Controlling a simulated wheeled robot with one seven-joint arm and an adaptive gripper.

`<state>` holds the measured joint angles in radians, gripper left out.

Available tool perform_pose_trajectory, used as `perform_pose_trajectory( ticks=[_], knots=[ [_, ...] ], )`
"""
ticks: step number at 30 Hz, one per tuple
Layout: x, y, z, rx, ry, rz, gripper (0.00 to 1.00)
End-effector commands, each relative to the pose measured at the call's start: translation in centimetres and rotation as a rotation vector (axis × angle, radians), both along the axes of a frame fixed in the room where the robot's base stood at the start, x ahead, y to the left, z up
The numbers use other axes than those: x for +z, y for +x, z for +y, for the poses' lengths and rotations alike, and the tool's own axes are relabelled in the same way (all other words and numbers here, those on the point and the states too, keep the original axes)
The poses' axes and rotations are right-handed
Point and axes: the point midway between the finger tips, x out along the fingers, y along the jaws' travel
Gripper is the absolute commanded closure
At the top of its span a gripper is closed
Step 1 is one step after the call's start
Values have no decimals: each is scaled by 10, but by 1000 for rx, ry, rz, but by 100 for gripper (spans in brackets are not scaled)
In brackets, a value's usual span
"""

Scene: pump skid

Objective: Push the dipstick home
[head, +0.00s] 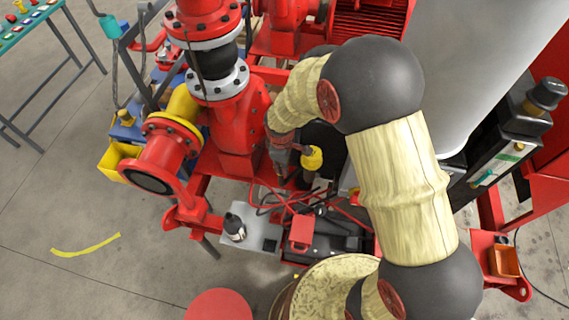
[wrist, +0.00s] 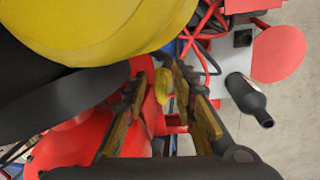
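In the wrist view a small yellow piece (wrist: 163,86), which looks like the dipstick's handle, shows between the far ends of my gripper's fingers (wrist: 164,80). The fingers stand apart on either side of it, and I see no clear contact. How far the dipstick sits in its hole cannot be seen. In the head view my gripper (head: 281,160) points down beside the red pump casing (head: 238,130), partly hidden under my arm. The dipstick cannot be made out in that view.
A yellow cap (head: 312,158) stands close to the right of my gripper; a large yellow surface (wrist: 90,25) fills the wrist view's top left. A dark bottle (head: 234,227) stands on a grey plate below. Red hoses (head: 280,200) run nearby. Open floor lies at the left.

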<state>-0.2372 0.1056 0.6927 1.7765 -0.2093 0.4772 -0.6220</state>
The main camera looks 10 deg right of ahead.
Motion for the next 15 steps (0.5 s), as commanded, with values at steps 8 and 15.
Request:
perform_pose_trajectory(
  ticks=[8,15],
  knots=[
    [1,1,0,1,0,-1,71],
    [26,-1,2,2,1,-6,71]
  ],
)
